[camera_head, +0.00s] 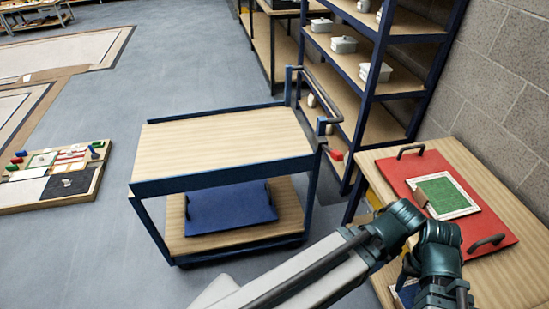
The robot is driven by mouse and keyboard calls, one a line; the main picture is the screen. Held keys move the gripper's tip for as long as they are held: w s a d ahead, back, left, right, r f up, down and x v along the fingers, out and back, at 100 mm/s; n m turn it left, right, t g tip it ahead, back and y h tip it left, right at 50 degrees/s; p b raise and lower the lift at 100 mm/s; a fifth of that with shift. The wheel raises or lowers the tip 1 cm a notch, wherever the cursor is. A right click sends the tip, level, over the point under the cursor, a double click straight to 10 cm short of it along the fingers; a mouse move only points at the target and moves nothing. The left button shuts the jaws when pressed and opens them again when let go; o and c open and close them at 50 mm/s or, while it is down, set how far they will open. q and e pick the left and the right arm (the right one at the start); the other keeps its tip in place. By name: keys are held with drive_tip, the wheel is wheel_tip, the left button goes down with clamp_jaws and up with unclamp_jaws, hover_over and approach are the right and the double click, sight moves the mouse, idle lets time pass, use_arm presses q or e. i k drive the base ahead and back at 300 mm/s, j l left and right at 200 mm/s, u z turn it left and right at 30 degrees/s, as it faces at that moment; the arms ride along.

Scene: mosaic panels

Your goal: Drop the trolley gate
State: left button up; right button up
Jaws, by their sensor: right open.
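The trolley (225,140) stands in the middle of the view, with a blue frame and two wooden decks. Its upper deck is bare. A blue board along the near edge of the upper deck (225,175) may be the gate; I cannot tell for sure whether it is raised or lowered. A handle (318,90) rises at the trolley's right end, with a small red piece (336,155) below it. My right gripper (445,296) is open at the bottom right, right of the trolley and apart from it; its fingertips are hard to make out. My left gripper is out of view.
A blue panel with handles (230,208) lies on the lower deck. A red board (420,167) with a green panel lies on the wooden table (520,270) at right. Shelving (385,35) stands behind. A low tray (95,190) lies left; the floor between is clear.

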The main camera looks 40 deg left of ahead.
sight(238, 174)
drive_tip(key=u, duration=1.75)
